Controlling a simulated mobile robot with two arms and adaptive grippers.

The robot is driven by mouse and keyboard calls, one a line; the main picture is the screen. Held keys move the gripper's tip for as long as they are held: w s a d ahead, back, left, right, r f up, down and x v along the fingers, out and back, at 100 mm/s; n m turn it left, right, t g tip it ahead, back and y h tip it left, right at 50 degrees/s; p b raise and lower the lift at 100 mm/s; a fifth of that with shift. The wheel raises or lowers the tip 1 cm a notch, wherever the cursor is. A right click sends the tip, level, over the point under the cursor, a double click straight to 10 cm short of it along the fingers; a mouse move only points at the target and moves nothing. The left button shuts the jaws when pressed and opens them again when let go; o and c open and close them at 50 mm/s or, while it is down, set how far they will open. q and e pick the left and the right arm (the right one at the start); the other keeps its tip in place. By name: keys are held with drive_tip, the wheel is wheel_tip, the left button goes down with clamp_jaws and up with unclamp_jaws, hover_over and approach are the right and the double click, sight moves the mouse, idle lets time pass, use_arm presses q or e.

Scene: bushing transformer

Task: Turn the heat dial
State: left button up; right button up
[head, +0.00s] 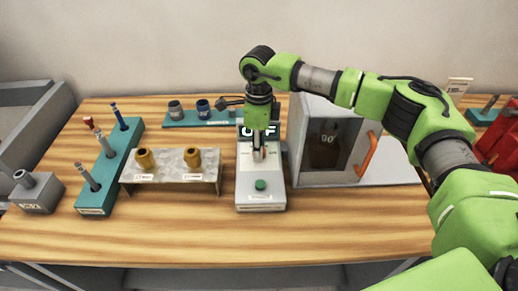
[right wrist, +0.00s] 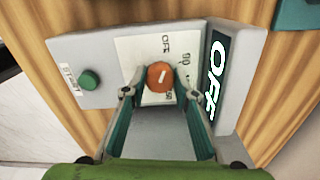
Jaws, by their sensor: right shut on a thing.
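The heat dial is a round orange-red knob (right wrist: 160,75) with a white pointer line, on a white scale plate of the grey control unit (head: 246,193). The unit also shows in the right wrist view (right wrist: 80,45). My right gripper (head: 259,153) comes down from above onto the unit, and its fingers (right wrist: 160,82) are shut on the dial from both sides. The display (right wrist: 214,70) reads OFF; in the head view the gripper partly covers it. A green button (head: 260,185) sits on the unit's front part. My left gripper is not in view.
A grey oven-like box (head: 330,150) with an orange handle (head: 368,154) stands close on the right. A metal stand (head: 172,162) with two brass bushings is on the left, beside a teal rack (head: 97,195) of tools. The wooden table front (head: 330,225) is clear.

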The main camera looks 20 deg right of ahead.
drive_tip(key=m+b, duration=0.2)
drive_tip(key=m, duration=0.2)
drive_tip(key=shift+f+b, duration=0.15)
drive_tip(key=shift+b, duration=0.25)
drive_tip(key=shift+m+b, duration=0.95)
drive_tip(key=shift+m, duration=1.15)
drive_tip(key=shift+w+r, duration=0.1)
drive_tip(key=shift+r, duration=0.1)
drive_tip(key=o, duration=1.1)
wheel_tip(320, 180, up, 12)
